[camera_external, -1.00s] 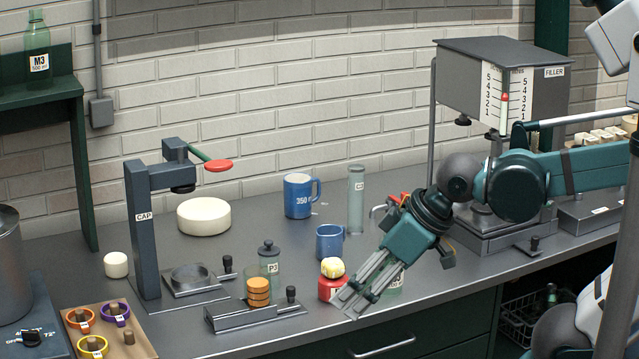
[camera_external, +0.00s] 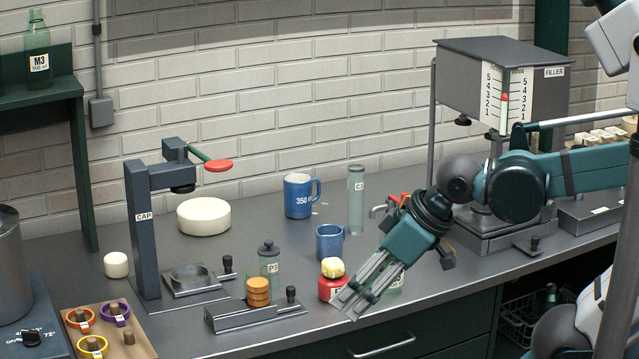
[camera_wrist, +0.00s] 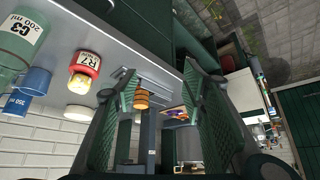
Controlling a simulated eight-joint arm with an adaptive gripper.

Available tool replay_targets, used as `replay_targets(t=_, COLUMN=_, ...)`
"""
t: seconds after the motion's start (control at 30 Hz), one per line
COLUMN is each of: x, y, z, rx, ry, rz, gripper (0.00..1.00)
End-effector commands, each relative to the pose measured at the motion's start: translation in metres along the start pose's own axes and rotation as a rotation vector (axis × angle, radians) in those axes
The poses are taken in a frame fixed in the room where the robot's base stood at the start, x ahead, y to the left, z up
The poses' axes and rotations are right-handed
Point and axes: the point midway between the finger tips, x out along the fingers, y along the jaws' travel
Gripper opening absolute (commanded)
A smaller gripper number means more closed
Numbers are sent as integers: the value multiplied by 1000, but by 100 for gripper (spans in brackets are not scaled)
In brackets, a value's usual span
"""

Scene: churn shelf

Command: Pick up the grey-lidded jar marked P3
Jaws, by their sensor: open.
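The grey-lidded jar marked P3 (camera_external: 269,262) stands upright on the counter in the external view. It is a clear greenish jar with a dark grey knobbed lid. I cannot make out the jar in the wrist view.
A red jar with a pale yellow top (camera_external: 332,280) stands close beside my gripper. Blue mugs (camera_external: 329,242) stand behind. The grey CAP press (camera_external: 143,220) is left of the jar, and a low metal fixture (camera_external: 225,319) lies in front.

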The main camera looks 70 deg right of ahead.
Motion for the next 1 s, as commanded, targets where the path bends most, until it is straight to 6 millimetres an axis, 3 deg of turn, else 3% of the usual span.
replay_targets(t=0.53, x=-1, y=2, z=-6, rx=-35, ry=-8, rz=5, gripper=42)
replay_targets(t=1.0, x=2, y=21, z=-54, rx=-364, ry=-88, rz=44, gripper=42)
